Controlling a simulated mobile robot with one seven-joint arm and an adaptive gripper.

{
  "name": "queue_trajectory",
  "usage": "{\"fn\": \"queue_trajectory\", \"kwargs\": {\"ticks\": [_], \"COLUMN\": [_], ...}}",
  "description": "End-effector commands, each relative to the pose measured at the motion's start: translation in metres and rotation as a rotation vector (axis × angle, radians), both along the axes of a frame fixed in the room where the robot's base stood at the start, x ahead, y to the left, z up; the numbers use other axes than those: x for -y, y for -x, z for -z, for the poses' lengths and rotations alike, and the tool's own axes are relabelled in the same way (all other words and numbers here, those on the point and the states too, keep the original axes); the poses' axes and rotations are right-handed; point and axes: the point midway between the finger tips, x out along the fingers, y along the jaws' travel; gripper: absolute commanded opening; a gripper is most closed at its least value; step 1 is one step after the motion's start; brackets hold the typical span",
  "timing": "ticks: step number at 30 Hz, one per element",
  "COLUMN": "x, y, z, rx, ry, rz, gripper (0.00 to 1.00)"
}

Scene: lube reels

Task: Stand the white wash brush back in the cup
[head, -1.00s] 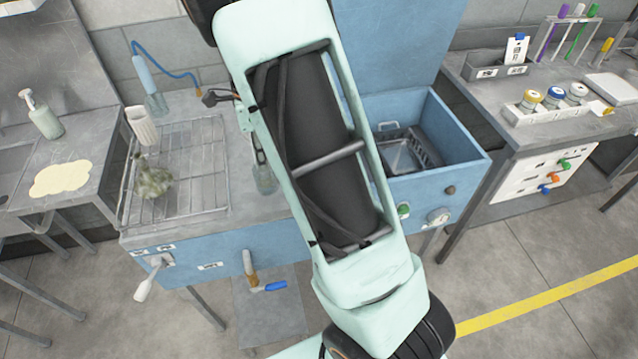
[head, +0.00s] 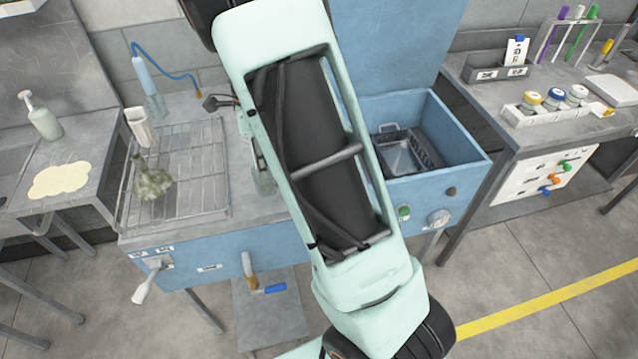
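I cannot pick out the white wash brush with certainty; my arm hides the middle of the bench. A white cup-like container (head: 140,127) stands at the back left of the wire rack, leaning slightly.
A mottled flask-like object (head: 151,182) stands on the wire rack (head: 200,185). A glass vessel (head: 263,183) is partly behind my arm. A blue sink (head: 440,180) lies to the right. A white lever-like handle (head: 147,285) projects from the bench front.

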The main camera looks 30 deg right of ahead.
Motion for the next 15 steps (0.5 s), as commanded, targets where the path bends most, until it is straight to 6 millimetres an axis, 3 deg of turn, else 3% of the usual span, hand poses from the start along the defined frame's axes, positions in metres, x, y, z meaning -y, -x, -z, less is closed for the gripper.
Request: {"fn": "queue_trajectory", "kwargs": {"ticks": [10,15], "x": [0.0,0.0], "y": [0.0,-0.001], "z": [0.0,-0.015], "rx": [-0.001,0.002], "ry": [0.0,0.0], "rz": [0.0,-0.001], "gripper": [0.42,0.42]}}
